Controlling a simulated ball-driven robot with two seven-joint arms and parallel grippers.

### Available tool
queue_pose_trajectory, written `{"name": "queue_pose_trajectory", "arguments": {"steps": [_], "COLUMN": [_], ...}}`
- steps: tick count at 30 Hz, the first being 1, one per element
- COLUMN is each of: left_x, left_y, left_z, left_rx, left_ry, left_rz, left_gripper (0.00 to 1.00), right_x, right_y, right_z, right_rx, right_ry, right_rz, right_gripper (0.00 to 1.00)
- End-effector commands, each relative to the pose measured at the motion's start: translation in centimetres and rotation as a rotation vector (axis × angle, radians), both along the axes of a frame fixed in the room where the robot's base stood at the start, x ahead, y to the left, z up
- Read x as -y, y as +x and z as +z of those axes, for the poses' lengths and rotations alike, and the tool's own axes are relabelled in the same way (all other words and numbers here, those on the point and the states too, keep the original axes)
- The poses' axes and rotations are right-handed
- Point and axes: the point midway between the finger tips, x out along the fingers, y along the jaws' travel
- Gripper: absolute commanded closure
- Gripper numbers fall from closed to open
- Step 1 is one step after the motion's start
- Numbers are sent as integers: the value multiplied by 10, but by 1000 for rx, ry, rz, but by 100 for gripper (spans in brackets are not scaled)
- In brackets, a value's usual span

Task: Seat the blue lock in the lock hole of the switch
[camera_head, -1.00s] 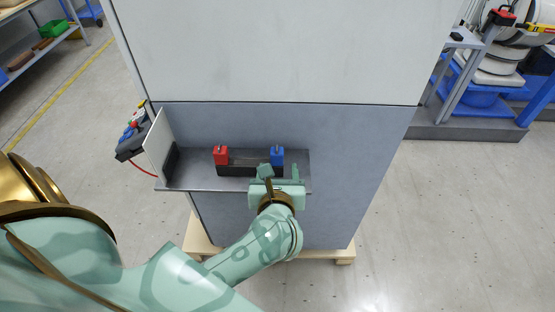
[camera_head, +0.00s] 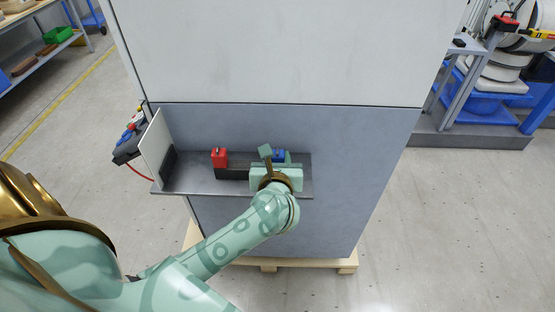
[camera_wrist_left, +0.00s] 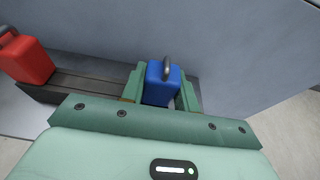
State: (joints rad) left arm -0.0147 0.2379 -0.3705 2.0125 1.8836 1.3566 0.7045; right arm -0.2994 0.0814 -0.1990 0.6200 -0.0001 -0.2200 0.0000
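The blue lock (camera_head: 279,155) is a small block with a dark grey shackle. It stands at the right end of a black holder (camera_head: 233,173) on the grey tray shelf, partly hidden by my left gripper (camera_head: 279,160) in the head view. In the left wrist view the blue lock (camera_wrist_left: 161,86) is upright between the two green fingers of my left gripper (camera_wrist_left: 162,88), which are apart on either side of it. I see no clear grip on it. A black part (camera_head: 169,163), perhaps the switch, is on the white upright plate; its lock hole cannot be made out. My right gripper is out of view.
A red lock (camera_head: 219,157) stands at the holder's left end, also in the left wrist view (camera_wrist_left: 26,60). The grey shelf (camera_head: 200,187) is bare in front of the holder. The white plate (camera_head: 154,145) rises at its left end. A large grey cabinet wall (camera_head: 360,150) stands behind.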

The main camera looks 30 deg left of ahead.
Motion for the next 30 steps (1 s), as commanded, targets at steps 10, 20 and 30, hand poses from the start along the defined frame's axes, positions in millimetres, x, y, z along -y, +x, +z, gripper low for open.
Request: {"name": "queue_pose_trajectory", "arguments": {"steps": [10, 20, 30], "left_x": [0, -3, -35], "left_y": [0, -6, -66], "left_z": [2, 46, 108], "left_rx": [-1, 0, -3], "left_ry": [-1, 1, 5], "left_rz": [0, 0, -2], "left_gripper": [94, 94, 94], "right_x": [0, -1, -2], "right_y": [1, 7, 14], "right_z": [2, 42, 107], "right_rx": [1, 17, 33], "right_ry": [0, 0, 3], "right_rz": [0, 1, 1], "right_gripper": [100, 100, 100]}}
